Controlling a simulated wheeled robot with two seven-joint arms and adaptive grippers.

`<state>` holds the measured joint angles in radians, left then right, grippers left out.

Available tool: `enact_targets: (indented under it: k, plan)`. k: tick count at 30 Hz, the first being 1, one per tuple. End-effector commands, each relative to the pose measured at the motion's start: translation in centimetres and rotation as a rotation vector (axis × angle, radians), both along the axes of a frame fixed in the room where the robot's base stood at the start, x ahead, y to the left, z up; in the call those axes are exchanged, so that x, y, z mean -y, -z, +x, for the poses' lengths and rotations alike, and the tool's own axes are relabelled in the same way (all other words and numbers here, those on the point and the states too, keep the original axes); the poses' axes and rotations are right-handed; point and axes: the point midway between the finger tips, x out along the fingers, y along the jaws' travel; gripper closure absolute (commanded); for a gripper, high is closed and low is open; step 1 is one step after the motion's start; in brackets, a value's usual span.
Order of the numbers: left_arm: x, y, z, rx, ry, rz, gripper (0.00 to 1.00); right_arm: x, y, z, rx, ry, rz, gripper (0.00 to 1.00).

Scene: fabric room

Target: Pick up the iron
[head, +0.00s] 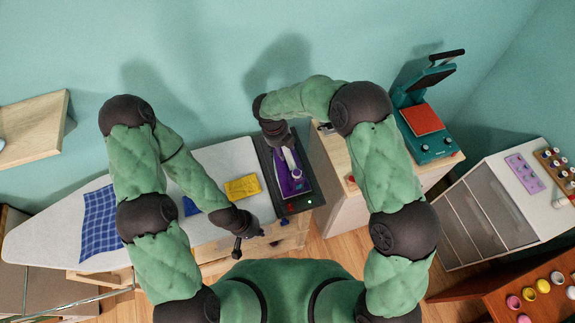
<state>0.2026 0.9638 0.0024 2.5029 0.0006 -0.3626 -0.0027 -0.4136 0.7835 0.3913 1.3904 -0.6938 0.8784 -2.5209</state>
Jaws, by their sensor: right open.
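The purple iron (283,184) rests on a dark iron station (314,188) with small red and green lights, at the right end of the ironing board. My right gripper (288,147) reaches down from above to the far end of the iron, over its handle area. It is open; from this angle I cannot tell whether its fingers touch the handle, and it partly hides the iron. My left gripper (250,242) is at the near edge of the board, left of the station, with its fingers apart and nothing in them.
A white ironing board (52,225) holds a blue checked cloth (100,222), a yellow cloth (243,187) and a blue piece (190,206). Right of the station, a wooden cabinet carries a teal heat press (424,140).

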Motion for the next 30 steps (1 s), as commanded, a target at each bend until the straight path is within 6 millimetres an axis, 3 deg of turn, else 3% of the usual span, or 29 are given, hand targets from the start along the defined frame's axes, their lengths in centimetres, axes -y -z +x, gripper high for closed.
enact_targets:
  k: [9,17,21,22,30]
  plan:
    - [0.0,0.1,0.0,-0.001,0.0,0.0,1.0,0.9,4.2,0.2,-0.004,0.002,-0.001,0.55]
    - [0.0,0.1,0.0,0.0,0.0,0.0,1.0,0.9,4.6,0.2,-0.001,0.0,0.0,0.55]
    - [0.0,0.1,0.0,-0.001,0.0,0.0,1.0,0.9,4.5,0.2,-0.001,0.0,0.0,0.95]
    - [0.0,0.1,0.0,0.0,0.0,0.0,1.0,0.9,4.6,0.2,-0.002,0.0,-0.001,1.0]
    - [0.0,0.1,0.0,0.0,0.0,0.0,1.0,0.8,4.3,0.5,0.004,0.001,0.001,1.0]
